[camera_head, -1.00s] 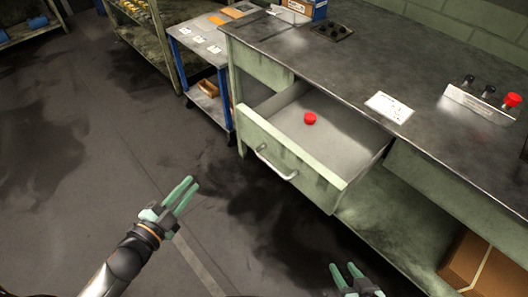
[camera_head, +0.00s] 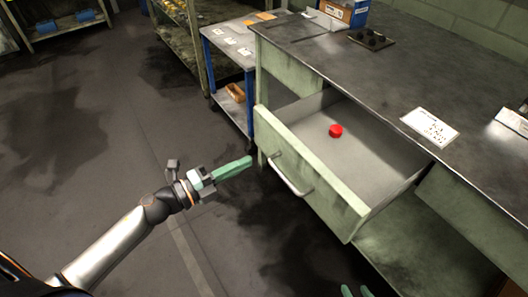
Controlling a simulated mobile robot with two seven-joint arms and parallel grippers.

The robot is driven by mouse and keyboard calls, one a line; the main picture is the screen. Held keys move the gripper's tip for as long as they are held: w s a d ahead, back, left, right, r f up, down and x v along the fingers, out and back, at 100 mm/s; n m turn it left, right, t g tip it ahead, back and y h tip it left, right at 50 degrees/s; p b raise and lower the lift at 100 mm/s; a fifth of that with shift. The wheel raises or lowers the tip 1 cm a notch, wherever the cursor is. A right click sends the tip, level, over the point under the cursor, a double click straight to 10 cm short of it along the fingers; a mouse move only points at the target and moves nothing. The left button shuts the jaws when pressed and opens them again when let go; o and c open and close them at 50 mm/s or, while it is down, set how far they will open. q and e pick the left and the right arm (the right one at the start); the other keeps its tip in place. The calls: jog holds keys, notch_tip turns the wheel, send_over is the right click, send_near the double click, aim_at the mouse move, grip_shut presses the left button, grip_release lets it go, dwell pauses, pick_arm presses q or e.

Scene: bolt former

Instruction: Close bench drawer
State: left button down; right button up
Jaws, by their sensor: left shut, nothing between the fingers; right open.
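The bench drawer (camera_head: 312,170) is pulled well out of the grey-topped bench (camera_head: 345,70). Its pale green front carries a metal bar handle (camera_head: 289,176). A red round object (camera_head: 336,131) lies inside on the drawer floor. My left gripper (camera_head: 248,161) is shut and empty, its green fingers pointing right toward the left end of the drawer front. The fingertips look close to the front; I cannot tell whether they touch it. My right gripper (camera_head: 356,291) shows only its green fingertips at the bottom edge, apart from each other, below the drawer.
A blue-legged cart (camera_head: 236,60) with papers on top stands left of the bench. A white sheet (camera_head: 430,127) and a dark block (camera_head: 371,39) lie on the benchtop. A lower shelf (camera_head: 420,240) is under the bench. The floor at left is clear.

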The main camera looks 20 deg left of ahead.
aim_at(275, 148)
pick_arm(q)
jog(key=x, duration=0.6)
jog(key=shift+w+d, duration=0.15)
jog(key=shift+w, duration=0.1)
pick_arm(e)
jog(key=shift+w, duration=0.1)
pick_arm(q)
jog(key=shift+w+d, duration=0.1)
pick_arm(e)
jog(key=shift+d, duration=0.1)
